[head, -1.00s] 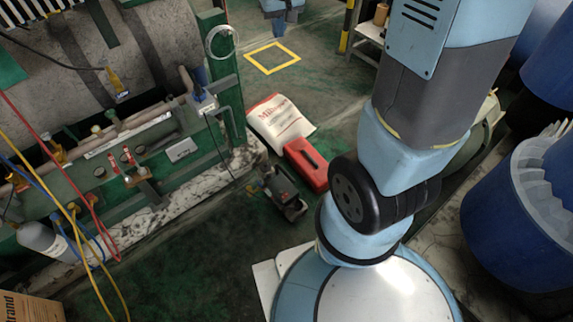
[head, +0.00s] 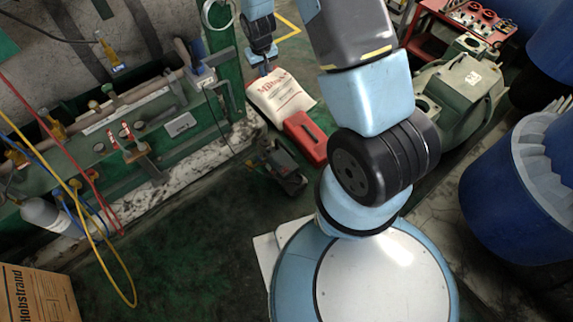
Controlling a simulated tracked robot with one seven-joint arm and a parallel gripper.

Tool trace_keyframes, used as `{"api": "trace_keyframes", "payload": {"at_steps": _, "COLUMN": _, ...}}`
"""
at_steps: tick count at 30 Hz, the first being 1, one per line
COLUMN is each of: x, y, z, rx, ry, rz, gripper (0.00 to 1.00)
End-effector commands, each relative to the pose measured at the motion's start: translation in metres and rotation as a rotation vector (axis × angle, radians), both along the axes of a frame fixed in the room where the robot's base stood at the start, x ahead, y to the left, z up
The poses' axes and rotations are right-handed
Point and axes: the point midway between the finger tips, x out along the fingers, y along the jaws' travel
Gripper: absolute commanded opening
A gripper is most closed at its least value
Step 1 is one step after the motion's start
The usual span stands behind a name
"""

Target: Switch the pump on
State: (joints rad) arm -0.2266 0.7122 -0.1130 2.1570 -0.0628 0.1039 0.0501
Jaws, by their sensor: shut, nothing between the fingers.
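A small dark grey machine (head: 281,168), which looks like the pump, stands on the green floor between the rack and my arm's base. Its switch is too small to make out. My gripper (head: 263,70) shows at the top of the head view, pointing down over the far end of a white printed bag (head: 284,97). It is shut and empty, apart from the pump and farther back than it. I cannot tell whether it touches the bag.
A red case (head: 306,138) lies between the bag and my arm. The green rack (head: 130,167) with pipes and hoses is on the left, with a cardboard box (head: 38,296) at lower left. A green motor-like machine (head: 462,95) and blue drums (head: 505,222) are on the right.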

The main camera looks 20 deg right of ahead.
Motion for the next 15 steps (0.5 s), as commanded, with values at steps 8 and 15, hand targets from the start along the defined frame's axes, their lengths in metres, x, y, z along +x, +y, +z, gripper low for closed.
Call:
{"api": "trace_keyframes", "payload": {"at_steps": 8, "x": -0.012, "y": 0.003, "z": -0.100, "rx": -0.028, "ry": 0.045, "rz": 0.037, "gripper": 0.00}}
{"api": "trace_keyframes", "payload": {"at_steps": 15, "x": -0.036, "y": 0.001, "z": -0.184, "rx": -0.051, "ry": 0.079, "rz": 0.072, "gripper": 0.00}}
